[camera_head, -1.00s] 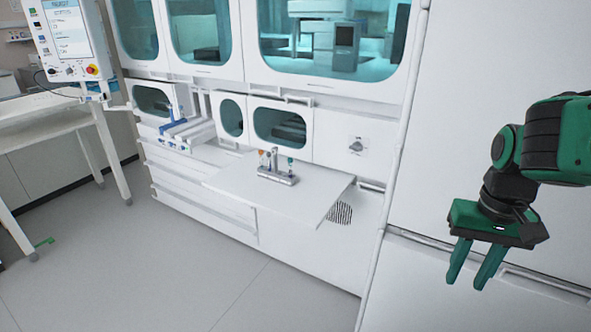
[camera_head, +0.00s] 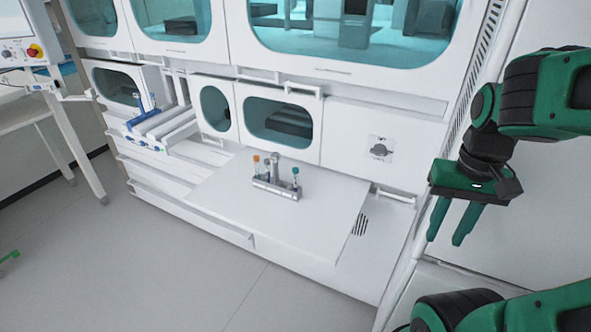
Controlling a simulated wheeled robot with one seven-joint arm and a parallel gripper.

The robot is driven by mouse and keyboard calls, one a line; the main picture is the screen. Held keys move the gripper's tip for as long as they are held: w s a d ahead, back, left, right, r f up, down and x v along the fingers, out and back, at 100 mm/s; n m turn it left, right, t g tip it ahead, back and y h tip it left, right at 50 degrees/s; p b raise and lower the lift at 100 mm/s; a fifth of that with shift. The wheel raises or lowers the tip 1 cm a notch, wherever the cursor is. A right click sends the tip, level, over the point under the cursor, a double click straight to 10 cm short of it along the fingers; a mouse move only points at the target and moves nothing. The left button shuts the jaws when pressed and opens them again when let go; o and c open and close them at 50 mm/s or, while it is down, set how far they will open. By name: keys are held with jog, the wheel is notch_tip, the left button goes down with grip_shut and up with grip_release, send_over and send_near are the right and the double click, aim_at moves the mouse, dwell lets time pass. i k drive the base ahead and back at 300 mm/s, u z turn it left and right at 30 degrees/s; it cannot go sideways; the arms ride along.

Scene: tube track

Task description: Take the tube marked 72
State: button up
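A small grey tube rack (camera_head: 277,189) stands on the white pull-out shelf. It holds a tube with an orange cap (camera_head: 256,160) at its left and a tube with a green cap (camera_head: 295,172) at its right. One or more other tubes or a grey post (camera_head: 275,165) stand between them. The marks on the tubes are too small to read, so I cannot tell which is 72. My gripper (camera_head: 449,243) hangs at the right, fingers down and apart, with nothing between them. It is well away from the rack.
The white shelf (camera_head: 229,205) sticks out from the machine's front and is mostly bare. A blue and white tube track (camera_head: 160,122) lies to its left. A screen on a stand (camera_head: 22,52) is at far left. Grey floor (camera_head: 150,265) lies open in front.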

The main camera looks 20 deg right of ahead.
aim_at(294, 170)
jog(key=k, duration=1.3)
jog(key=u, duration=0.35)
jog(key=i, duration=1.9)
jog(key=z, duration=0.6)
